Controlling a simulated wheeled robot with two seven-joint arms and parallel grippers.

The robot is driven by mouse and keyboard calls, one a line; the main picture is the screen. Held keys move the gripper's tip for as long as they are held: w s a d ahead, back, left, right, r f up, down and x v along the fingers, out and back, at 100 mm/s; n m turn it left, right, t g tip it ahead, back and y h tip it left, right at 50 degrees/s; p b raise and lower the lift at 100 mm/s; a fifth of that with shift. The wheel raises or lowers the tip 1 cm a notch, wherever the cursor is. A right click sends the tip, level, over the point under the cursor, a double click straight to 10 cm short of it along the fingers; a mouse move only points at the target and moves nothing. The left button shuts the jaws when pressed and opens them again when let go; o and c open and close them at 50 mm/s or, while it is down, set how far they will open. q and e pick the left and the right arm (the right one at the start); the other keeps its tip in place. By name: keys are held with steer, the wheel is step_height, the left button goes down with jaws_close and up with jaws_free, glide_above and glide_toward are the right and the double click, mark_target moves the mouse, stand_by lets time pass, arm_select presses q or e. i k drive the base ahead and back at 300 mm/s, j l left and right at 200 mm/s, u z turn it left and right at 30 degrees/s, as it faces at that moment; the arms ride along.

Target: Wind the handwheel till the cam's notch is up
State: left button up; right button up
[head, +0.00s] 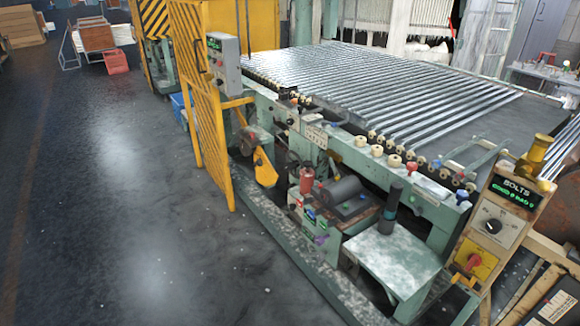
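Neither of my grippers is in the head view. I cannot pick out a handwheel or a cam with a notch for certain. A long green machine frame (345,160) runs from the upper left to the lower right. A dark reddish round part (248,141) sits low on its near side, beside an orange-yellow plate (265,168). Both are too small to identify.
A yellow mesh guard (198,95) stands at the machine's left end by a grey control box (224,65). A control panel (498,215) with a green display stands at right. The floor (120,190) at left is clear.

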mark_target(288, 166)
steer(key=i+j+z, duration=0.2)
steer(key=z, duration=0.25)
steer(key=i+j+z, duration=0.15)
steer(key=z, duration=0.3)
steer(key=i+j+z, duration=0.1)
steer(key=j+z, duration=0.3)
